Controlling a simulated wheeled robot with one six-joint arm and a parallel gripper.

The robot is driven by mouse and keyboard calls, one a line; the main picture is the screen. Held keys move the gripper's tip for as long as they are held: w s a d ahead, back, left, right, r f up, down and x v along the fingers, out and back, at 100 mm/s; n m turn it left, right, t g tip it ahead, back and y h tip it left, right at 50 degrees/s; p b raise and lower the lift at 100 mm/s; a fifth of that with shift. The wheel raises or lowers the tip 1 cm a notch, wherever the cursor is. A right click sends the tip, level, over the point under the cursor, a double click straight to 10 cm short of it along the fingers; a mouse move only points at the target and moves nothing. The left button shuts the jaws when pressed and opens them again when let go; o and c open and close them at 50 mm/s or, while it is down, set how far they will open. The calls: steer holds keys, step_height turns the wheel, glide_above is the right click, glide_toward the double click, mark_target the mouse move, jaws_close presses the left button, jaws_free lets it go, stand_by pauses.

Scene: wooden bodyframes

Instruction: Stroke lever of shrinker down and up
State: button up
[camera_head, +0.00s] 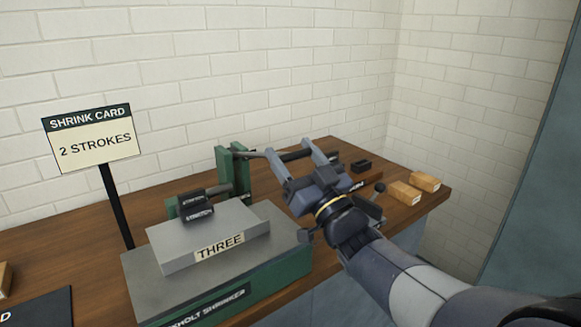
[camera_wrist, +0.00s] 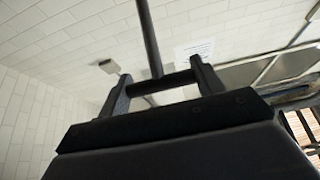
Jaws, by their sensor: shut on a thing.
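The shrinker (camera_head: 292,262) is a green machine with a grey top on the wooden bench, with a label ending in "SHRINKER". A green upright post (camera_head: 226,172) stands at its back. The lever (camera_head: 254,154) runs from the post to the right, roughly level, to my gripper (camera_head: 288,147). My gripper is shut on the lever's dark grip, seen between the fingers. In the wrist view the lever (camera_wrist: 150,42) is a dark rod rising away from the grip between my gripper's fingers (camera_wrist: 163,82).
A sign (camera_head: 94,138) reads "SHRINK CARD 2 STROKES". Wooden blocks (camera_head: 405,192) and a dark block (camera_head: 362,166) sit at the bench's right end. A brick wall stands behind.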

steer(key=shift+t+y, duration=0.3)
steer(key=shift+t, duration=0.2)
steer(key=f+b, duration=0.2)
steer(key=b, duration=0.1)
steer(key=f+b, duration=0.2)
steer(key=shift+s+d, duration=0.25)
steer(key=shift+s, duration=0.15)
steer(key=f+b, duration=0.2)
steer(key=b, duration=0.1)
steer(key=shift+s+d+f+b, duration=0.15)
steer(key=shift+s+f+b, duration=0.05)
steer(key=shift+f+b, duration=0.1)
steer(key=shift+f, duration=0.2)
steer(key=o, duration=1.4)
steer(key=shift+r, duration=0.15)
steer(key=v, duration=1.1)
